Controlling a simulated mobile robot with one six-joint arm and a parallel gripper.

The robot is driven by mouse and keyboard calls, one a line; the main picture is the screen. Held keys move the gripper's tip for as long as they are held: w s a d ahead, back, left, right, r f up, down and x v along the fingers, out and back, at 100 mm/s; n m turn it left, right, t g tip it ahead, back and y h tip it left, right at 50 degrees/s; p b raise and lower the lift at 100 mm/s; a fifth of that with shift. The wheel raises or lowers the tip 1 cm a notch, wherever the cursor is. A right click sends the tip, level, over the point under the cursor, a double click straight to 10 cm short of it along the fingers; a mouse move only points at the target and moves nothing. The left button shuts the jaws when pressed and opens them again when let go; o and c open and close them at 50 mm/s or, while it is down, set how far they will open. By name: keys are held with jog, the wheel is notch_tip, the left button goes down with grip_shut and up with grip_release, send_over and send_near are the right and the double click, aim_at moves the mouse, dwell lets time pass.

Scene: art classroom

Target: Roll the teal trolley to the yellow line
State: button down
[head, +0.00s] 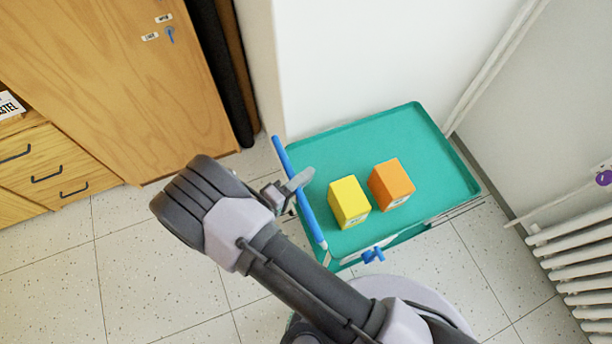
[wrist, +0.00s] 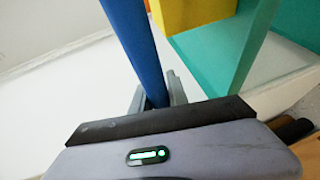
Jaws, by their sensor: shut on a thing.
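The teal trolley (head: 433,150) stands in the corner at the right of the head view, close to the white wall. A yellow box (head: 348,202) and an orange box (head: 391,184) sit on its top. A blue handle bar (head: 298,190) runs along its left side. My gripper (head: 297,184) is at this bar and shut on it. In the wrist view the blue bar (wrist: 136,42) passes down between the two fingers (wrist: 157,97). The teal trolley edge (wrist: 225,50) and the yellow box (wrist: 192,12) show beside it. The yellow line is not in view.
A wooden cabinet (head: 105,75) with drawers stands at the upper left. A white radiator (head: 580,262) is at the right edge, near the trolley. Dark rolls (head: 222,70) stand beside the cabinet. The speckled tile floor (head: 130,265) at the lower left is clear.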

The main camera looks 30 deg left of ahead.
dwell(0.3)
jog(key=c, duration=1.3)
grip_release()
jog(key=p+v, duration=0.3)
jog(key=v, duration=1.4)
jog(key=shift+s, duration=0.3)
